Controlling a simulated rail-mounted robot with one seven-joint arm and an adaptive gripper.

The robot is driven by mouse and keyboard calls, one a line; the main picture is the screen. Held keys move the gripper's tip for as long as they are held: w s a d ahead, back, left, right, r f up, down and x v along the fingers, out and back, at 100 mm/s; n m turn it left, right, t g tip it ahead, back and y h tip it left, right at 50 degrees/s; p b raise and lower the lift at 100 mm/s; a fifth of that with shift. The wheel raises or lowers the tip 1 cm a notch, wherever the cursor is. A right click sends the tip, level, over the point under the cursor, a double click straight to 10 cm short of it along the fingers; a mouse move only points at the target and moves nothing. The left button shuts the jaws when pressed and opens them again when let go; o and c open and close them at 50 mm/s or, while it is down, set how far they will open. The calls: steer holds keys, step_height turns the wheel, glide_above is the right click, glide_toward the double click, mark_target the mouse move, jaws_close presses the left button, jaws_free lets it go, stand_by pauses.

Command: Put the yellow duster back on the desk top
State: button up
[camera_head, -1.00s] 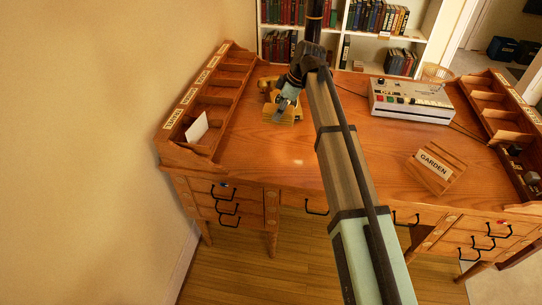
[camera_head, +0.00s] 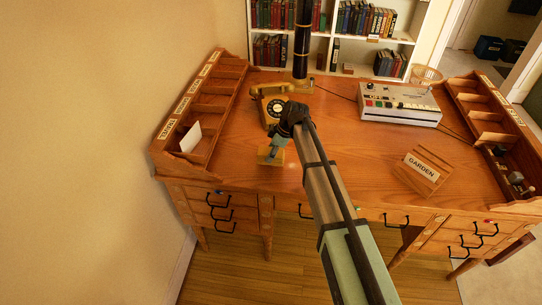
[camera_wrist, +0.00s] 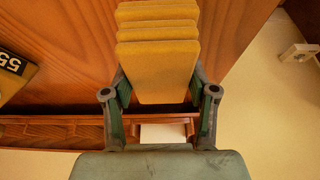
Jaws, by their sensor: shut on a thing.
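The yellow duster (camera_head: 269,157) is in my gripper (camera_head: 275,147) over the front left part of the desk top (camera_head: 330,160). In the wrist view the duster (camera_wrist: 157,55) is a stepped, mustard-yellow block. It sits between the two green fingers of my gripper (camera_wrist: 158,88), which are shut on its sides. I cannot tell whether its underside touches the wood.
A yellow telephone (camera_head: 271,95) stands behind my gripper. A pigeonhole rack (camera_head: 210,105) with a white card (camera_head: 191,137) edges the left. A grey console (camera_head: 400,103), a GARDEN sign (camera_head: 422,166) and another rack (camera_head: 495,120) are right. The desk's middle is clear.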

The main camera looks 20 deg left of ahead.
steer(key=shift+f, duration=1.3)
steer(key=shift+f, duration=0.2)
steer(key=o, duration=1)
steer(key=shift+r, duration=0.2)
steer(key=b+v, duration=0.2)
steer(key=v, duration=1)
